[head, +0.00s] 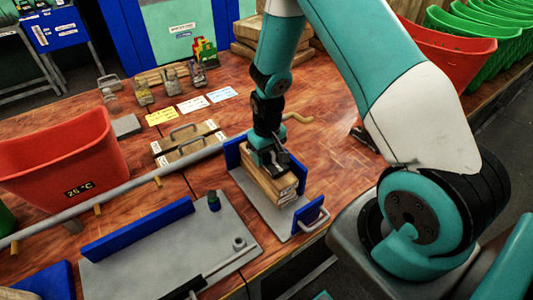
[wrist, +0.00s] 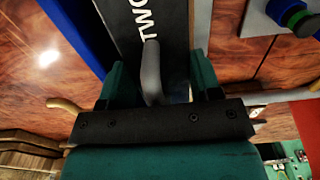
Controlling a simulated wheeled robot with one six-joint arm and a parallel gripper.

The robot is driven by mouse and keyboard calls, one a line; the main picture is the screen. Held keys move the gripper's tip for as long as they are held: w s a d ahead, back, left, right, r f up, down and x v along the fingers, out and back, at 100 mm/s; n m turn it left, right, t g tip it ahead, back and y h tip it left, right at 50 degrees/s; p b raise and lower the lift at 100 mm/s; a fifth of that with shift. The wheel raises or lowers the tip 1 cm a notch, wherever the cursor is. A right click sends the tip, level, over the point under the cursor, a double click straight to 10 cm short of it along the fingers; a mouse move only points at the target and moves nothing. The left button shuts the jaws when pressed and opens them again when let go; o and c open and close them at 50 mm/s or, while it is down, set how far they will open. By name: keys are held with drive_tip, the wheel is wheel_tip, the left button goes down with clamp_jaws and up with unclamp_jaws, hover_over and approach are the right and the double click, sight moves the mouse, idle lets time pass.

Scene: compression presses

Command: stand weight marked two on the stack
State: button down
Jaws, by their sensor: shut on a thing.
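My gripper (head: 270,152) is over the stack (head: 270,187) of wooden boards, which stands on a grey press plate between blue uprights. In the wrist view my gripper (wrist: 152,88) is shut on the grey handle of a dark weight (wrist: 172,22) marked TWO. The lettering runs along its top face. In the head view my gripper mostly hides the weight. It is directly above the stack's top, but I cannot tell whether it touches it.
A long grey bar (head: 130,188) crosses the table. A second press plate (head: 180,250) lies at the front, a red bin (head: 60,165) at left. Coloured cards (head: 193,104) lie farther back.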

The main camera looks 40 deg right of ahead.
drive_tip(key=shift+c, duration=1.6)
unclamp_jaws()
drive_tip(key=shift+o, duration=0.5)
drive_tip(key=shift+f, duration=0.15)
wheel_tip(320, 180, up, 18)
drive_tip(key=b, duration=0.3)
drive_tip(key=shift+f, duration=0.2)
